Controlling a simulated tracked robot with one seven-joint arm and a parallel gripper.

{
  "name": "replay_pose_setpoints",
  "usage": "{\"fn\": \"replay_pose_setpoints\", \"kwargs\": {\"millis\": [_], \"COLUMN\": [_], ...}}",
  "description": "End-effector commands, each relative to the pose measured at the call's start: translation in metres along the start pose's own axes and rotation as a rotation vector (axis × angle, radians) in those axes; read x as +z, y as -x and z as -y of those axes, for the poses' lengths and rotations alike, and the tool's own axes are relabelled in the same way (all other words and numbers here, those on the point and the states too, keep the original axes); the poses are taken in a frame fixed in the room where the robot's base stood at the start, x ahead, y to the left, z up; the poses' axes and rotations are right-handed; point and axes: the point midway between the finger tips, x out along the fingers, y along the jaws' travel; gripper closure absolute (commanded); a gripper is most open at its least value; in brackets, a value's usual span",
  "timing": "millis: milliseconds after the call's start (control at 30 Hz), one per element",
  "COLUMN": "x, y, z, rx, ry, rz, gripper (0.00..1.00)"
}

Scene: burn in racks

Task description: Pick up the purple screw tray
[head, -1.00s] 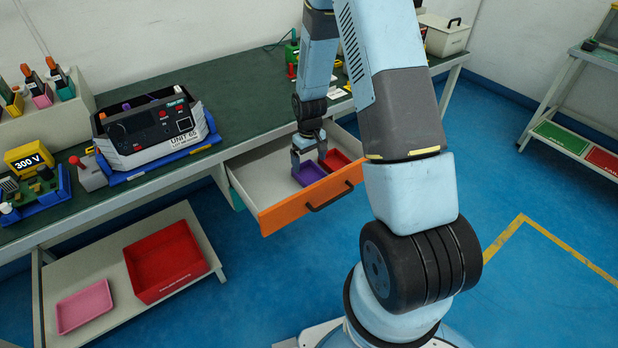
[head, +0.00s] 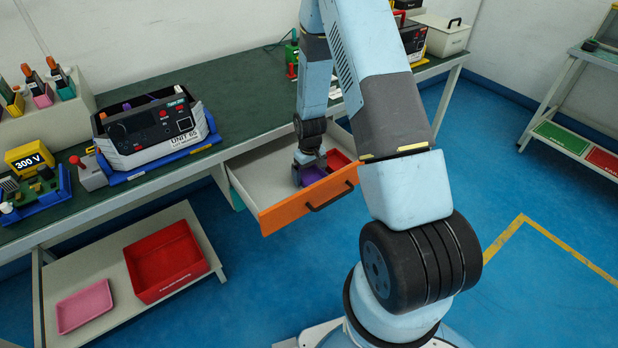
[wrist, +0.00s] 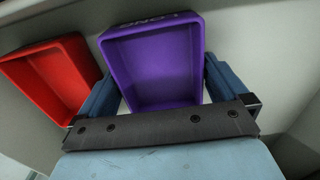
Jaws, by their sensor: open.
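The purple screw tray (wrist: 152,62) lies in the open drawer, and lettering shows on its far rim in the wrist view. In the head view the purple tray (head: 313,174) is partly hidden by my gripper (head: 309,171). My gripper (wrist: 162,88) is open, with one blue finger on each side of the tray. I cannot tell whether the fingers touch its walls. A red tray (wrist: 55,78) lies beside the purple one, to its left in the wrist view; it also shows in the head view (head: 340,158).
The drawer (head: 262,180) has an orange front (head: 311,201) with a dark handle and stands pulled out under the green bench (head: 245,85). A black and white unit (head: 152,131) stands on the bench. A red bin (head: 165,261) and a pink tray (head: 84,306) lie on the lower shelf.

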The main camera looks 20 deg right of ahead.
Motion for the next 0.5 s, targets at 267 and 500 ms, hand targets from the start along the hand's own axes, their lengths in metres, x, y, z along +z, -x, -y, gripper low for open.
{"fn": "replay_pose_setpoints", "kwargs": {"millis": [267, 500], "x": [0.0002, 0.0002], "y": [0.0002, 0.0003], "z": [-0.0001, -0.0001], "rx": [0.000, 0.000], "ry": [0.000, -0.001], "rz": [0.000, 0.000], "gripper": [0.21, 0.35]}}
